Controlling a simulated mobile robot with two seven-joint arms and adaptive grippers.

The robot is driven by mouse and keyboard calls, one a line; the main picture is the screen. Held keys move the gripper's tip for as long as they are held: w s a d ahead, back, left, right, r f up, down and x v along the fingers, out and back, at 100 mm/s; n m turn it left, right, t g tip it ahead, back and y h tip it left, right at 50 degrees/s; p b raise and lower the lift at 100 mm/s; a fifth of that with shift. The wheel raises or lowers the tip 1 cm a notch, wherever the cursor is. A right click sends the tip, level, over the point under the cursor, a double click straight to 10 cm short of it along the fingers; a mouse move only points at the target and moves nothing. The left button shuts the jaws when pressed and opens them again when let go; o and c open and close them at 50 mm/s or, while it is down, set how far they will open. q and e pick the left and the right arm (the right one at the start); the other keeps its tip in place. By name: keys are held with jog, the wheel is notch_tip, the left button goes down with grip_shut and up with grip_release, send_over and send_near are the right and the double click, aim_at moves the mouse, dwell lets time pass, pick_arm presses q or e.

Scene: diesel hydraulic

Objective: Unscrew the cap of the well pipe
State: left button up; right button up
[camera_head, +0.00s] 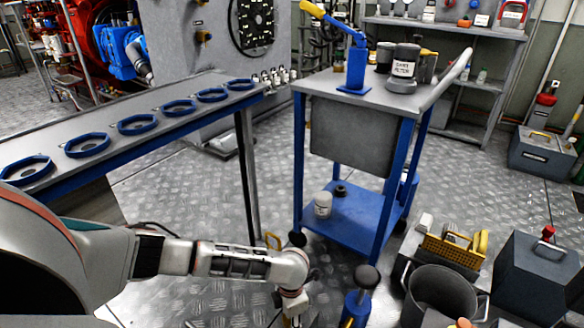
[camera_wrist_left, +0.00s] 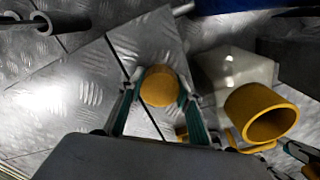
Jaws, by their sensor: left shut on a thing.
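My left gripper (camera_head: 293,318) points down at the bottom edge of the head view, its fingertips mostly cut off. In the left wrist view my left gripper (camera_wrist_left: 158,95) has its teal-padded fingers closed on both sides of a round yellow cap (camera_wrist_left: 160,87). The cap is seen from its flat face; what is under it is hidden. A grey and teal finger-like part (camera_wrist_left: 305,155), perhaps my right gripper, shows at the lower right edge.
A blue-framed trolley (camera_head: 352,190) stands ahead, with a table of blue rings (camera_head: 140,124) at left. Metal floor (camera_head: 190,180) is clear between table and trolley.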

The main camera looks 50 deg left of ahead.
pick_arm(q)
jog(key=n, duration=1.6)
jog(key=shift+r, duration=0.1)
pick_arm(e)
jog(key=shift+r, duration=0.1)
pick_arm(q)
jog(key=shift+r, duration=0.1)
pick_arm(e)
jog(key=shift+w, duration=0.1)
pick_arm(q)
jog(key=shift+r+p, duration=0.25)
jog(key=shift+p, duration=0.05)
pick_arm(e)
jog(key=shift+w+r, duration=0.15)
jog(key=shift+r, duration=0.25)
pick_arm(q)
jog(key=shift+r+p, duration=0.55)
jog(key=shift+r, duration=0.15)
pick_arm(e)
jog(key=shift+w+r+t, duration=0.15)
jog(key=shift+w+r, duration=0.05)
jog(key=shift+r, duration=0.25)
jog(key=shift+w+r+t, duration=0.15)
jog(key=shift+r, duration=0.3)
pick_arm(q)
jog(key=shift+r+p, duration=0.35)
jog(key=shift+r, duration=0.1)
pick_arm(e)
jog(key=shift+w+r, duration=0.25)
jog(key=shift+r, duration=0.35)
